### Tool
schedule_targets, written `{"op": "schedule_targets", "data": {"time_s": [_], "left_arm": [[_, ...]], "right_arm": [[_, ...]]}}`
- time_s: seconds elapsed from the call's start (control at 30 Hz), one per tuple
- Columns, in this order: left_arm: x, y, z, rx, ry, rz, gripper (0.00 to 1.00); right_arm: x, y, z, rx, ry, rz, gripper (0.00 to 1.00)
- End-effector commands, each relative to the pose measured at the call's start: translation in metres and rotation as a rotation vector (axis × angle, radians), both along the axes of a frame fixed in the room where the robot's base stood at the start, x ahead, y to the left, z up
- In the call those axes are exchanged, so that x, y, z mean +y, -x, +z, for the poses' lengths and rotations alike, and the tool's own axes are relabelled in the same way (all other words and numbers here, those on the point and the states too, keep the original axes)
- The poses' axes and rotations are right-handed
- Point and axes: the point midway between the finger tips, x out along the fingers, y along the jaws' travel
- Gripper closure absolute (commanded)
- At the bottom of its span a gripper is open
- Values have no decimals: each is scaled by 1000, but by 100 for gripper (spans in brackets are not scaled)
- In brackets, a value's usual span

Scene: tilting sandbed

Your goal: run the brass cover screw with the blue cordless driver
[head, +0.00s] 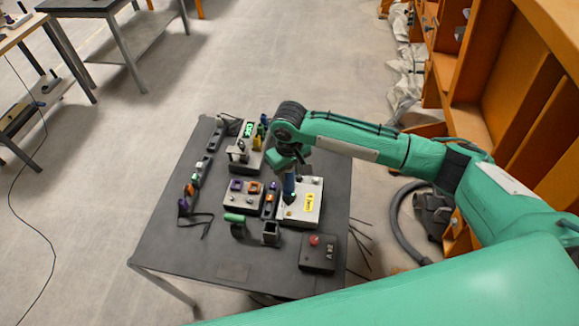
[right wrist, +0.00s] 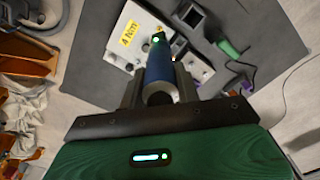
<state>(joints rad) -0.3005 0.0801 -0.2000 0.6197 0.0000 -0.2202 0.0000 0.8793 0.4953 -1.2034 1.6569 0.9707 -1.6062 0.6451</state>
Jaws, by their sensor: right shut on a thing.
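My right gripper (head: 289,172) is shut on the blue cordless driver (head: 289,188) above the white box (head: 312,193) with a yellow label. In the right wrist view the driver (right wrist: 159,68) stands between the two fingers, its far end over the white box (right wrist: 127,62), with a small green light showing. The driver looks roughly upright. Its tip is hidden, so I cannot tell whether it touches the box. A small orange-bright spot shows beside the driver; I cannot tell whether it is the brass cover screw. My left gripper is out of view.
A black box with a red button (head: 314,240) stands at the table's front right. A grey open holder (head: 271,234) and a green-handled tool (head: 235,218) are left of the white box. A connector box (head: 243,200) and a green-display unit (head: 247,145) lie beyond. The table's front left is clear.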

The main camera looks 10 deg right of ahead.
Motion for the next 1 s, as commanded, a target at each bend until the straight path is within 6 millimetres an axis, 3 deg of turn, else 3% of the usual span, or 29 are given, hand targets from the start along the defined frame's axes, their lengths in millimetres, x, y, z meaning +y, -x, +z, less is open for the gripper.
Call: {"op": "schedule_targets", "data": {"time_s": [0.43, 1.0], "left_arm": [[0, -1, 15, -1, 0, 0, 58], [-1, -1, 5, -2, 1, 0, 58]], "right_arm": [[0, 0, 4, -1, -1, -1, 93], [0, 0, -49, -2, -1, 0, 93]]}}
